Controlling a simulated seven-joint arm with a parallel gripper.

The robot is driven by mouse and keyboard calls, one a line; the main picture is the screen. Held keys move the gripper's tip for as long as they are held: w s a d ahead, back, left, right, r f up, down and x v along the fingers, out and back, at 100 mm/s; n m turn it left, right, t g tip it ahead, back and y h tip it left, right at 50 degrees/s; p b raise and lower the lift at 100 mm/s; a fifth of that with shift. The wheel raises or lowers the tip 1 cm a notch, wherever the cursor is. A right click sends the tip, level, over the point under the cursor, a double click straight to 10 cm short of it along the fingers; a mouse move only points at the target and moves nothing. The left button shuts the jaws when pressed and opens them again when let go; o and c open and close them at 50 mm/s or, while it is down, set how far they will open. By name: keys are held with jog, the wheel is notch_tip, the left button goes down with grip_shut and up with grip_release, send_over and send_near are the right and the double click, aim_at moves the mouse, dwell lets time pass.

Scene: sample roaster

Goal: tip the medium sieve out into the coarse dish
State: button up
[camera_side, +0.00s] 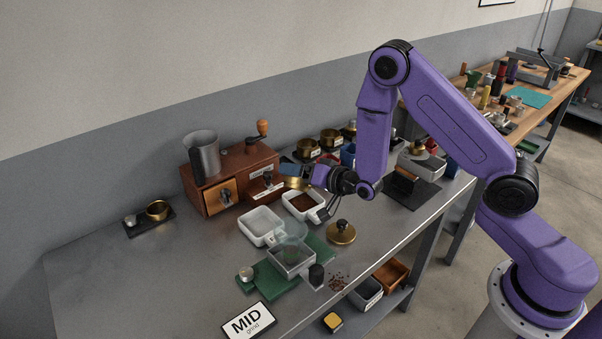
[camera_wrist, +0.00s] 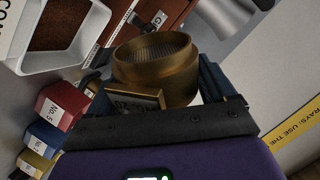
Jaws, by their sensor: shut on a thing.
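My gripper (camera_side: 308,181) is shut on a brass sieve (camera_side: 296,183), held above the table in front of the wooden grinder box. In the wrist view the sieve (camera_wrist: 158,66) sits between the fingers (camera_wrist: 168,98), its open rim and mesh partly visible. A tag on its front seems to read "No. 20". I cannot tell whether it holds grounds. A white dish with brown grounds (camera_side: 303,204) stands just below the gripper; it also shows in the wrist view (camera_wrist: 88,50). An empty-looking white dish (camera_side: 256,238) stands to its left. A partial label "CO" shows at the wrist view's left edge.
The grinder box (camera_side: 208,192) with a metal cup stands behind. A green mat (camera_side: 262,283) bears a clear container.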

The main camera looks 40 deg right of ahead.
jog(key=n, duration=0.1)
jog(key=n+t, duration=0.1)
jog(key=n, duration=0.1)
jog(key=shift+s+a+f+h, duration=0.1)
jog(key=shift+s+a+h, duration=0.1)
jog(key=shift+a+h, duration=0.15)
jog(key=n+t, duration=0.1)
jog(key=n, duration=0.1)
jog(key=n+t, duration=0.1)
jog(key=n, duration=0.1)
jog(key=shift+f+t+h, duration=0.25)
jog(key=shift+f+t, duration=0.05)
jog(key=shift+f, duration=0.1)
